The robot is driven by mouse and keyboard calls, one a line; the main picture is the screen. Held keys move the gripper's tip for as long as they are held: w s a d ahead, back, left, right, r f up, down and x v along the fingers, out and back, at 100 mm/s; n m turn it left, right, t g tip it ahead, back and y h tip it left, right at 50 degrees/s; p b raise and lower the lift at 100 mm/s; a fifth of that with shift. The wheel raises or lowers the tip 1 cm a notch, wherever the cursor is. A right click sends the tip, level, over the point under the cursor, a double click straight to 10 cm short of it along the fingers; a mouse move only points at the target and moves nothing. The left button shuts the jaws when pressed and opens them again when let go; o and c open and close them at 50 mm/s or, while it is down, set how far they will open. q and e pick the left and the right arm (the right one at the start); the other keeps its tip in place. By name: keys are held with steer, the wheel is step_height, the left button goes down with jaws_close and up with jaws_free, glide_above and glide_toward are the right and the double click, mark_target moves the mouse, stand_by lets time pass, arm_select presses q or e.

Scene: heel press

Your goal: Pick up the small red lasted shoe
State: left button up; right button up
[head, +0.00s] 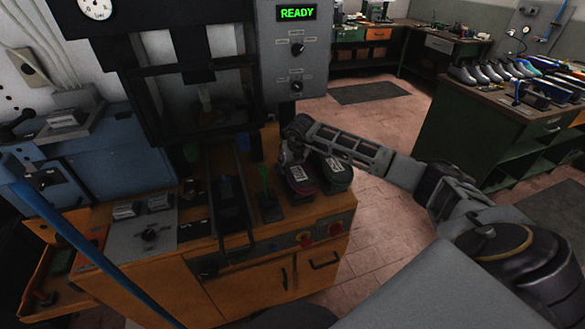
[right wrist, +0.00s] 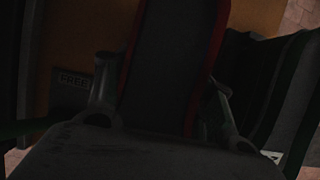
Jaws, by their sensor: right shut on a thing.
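The small red lasted shoe (head: 300,182) is dark with a reddish edge and a white label. It is at the right end of the orange bench, beside a dark green shoe (head: 335,174). My right gripper (head: 291,150) is at the far end of the red shoe. In the right wrist view the dark, red-edged shoe (right wrist: 172,50) is between the two fingers of my right gripper (right wrist: 160,72), which is shut on it. The picture is dark, and I cannot tell whether the shoe is clear of the bench. My left gripper is out of view.
The press (head: 195,75) with a lit READY panel (head: 297,13) stands behind the orange bench (head: 235,280). A green-handled item (head: 266,190) stands just left of the shoes. A FREE label (right wrist: 73,80) shows beside the fingers. Open floor lies to the right.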

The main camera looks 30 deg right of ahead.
steer(key=shift+r, duration=0.15)
step_height(320, 180, up, 8)
steer(key=shift+w+r+b, duration=0.1)
steer(key=shift+r+b, duration=0.05)
steer(key=shift+b, duration=0.55)
steer(key=shift+r, duration=0.6)
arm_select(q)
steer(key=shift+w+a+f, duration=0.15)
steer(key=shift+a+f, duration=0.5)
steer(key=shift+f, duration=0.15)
arm_select(e)
steer(key=shift+r, duration=0.15)
